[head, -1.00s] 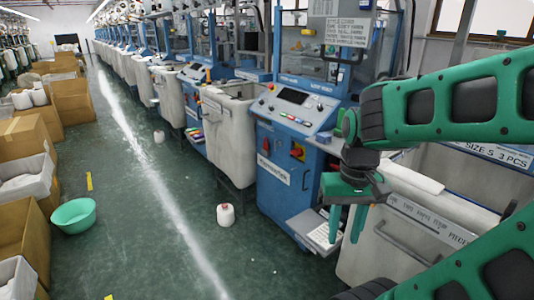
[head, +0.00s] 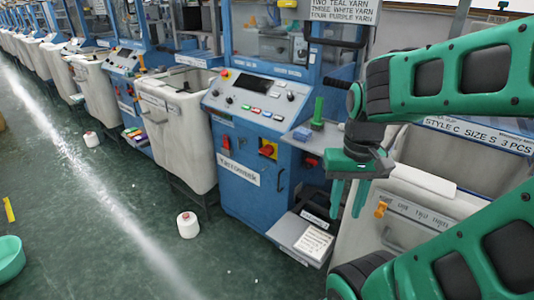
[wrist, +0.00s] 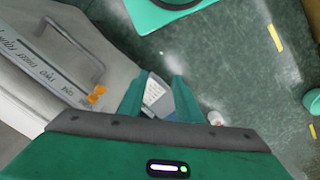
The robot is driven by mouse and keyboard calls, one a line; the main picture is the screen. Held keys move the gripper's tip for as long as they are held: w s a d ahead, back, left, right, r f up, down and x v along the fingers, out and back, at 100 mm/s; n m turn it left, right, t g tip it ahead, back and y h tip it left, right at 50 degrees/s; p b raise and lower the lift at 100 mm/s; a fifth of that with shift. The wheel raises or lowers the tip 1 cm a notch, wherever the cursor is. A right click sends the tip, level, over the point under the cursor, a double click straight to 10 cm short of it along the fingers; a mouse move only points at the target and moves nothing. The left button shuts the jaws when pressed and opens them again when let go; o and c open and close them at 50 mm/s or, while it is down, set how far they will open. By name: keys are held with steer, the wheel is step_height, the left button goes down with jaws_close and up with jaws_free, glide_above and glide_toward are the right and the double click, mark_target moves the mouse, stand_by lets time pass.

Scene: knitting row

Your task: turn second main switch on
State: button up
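A rotary main switch (head: 268,150), a red knob on a yellow plate, is on the front of the nearest blue machine (head: 240,190). I cannot read its on or off position. A similar small red switch (head: 130,90) shows on the machine farther left. Which is the second is not marked. My gripper (head: 348,192) hangs pointing down, to the right of the nearest switch and apart from it. Its two green fingers are apart and empty, also in the wrist view (wrist: 157,100). The switches are not visible in the wrist view.
A grey bin (head: 440,205) with an orange clip (head: 381,209) stands right, beneath my arm. A low shelf with paper (head: 312,240) juts from the machine's base. A white yarn cone (head: 188,225) and a green basin (head: 10,259) stand on the floor. The aisle is open.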

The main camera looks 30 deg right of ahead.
steer(key=shift+o, duration=1.2)
steer(key=o, duration=0.5)
steer(key=shift+r, duration=0.25)
steer(key=w+a+n+t+h, duration=0.1)
steer(key=w+a+n+t, duration=0.15)
steer(key=w, duration=0.65)
steer(key=w+a+n+t, duration=0.1)
steer(key=w+a+n, duration=0.25)
steer(key=w, duration=0.55)
steer(key=n+h, duration=1.2)
steer(key=n, duration=0.4)
glide_toward(263, 154)
steer(key=s+d+r, duration=0.1)
steer(key=s+d, duration=0.2)
steer(key=s, duration=0.2)
steer(key=w+a+f+n+t+h, duration=0.3)
steer(key=w+f+n+h, duration=0.1)
steer(key=f+n, duration=0.15)
steer(key=shift+n, duration=0.45)
steer(key=x, duration=1)
steer(key=shift+d+r, duration=0.25)
steer(key=shift+r, duration=0.1)
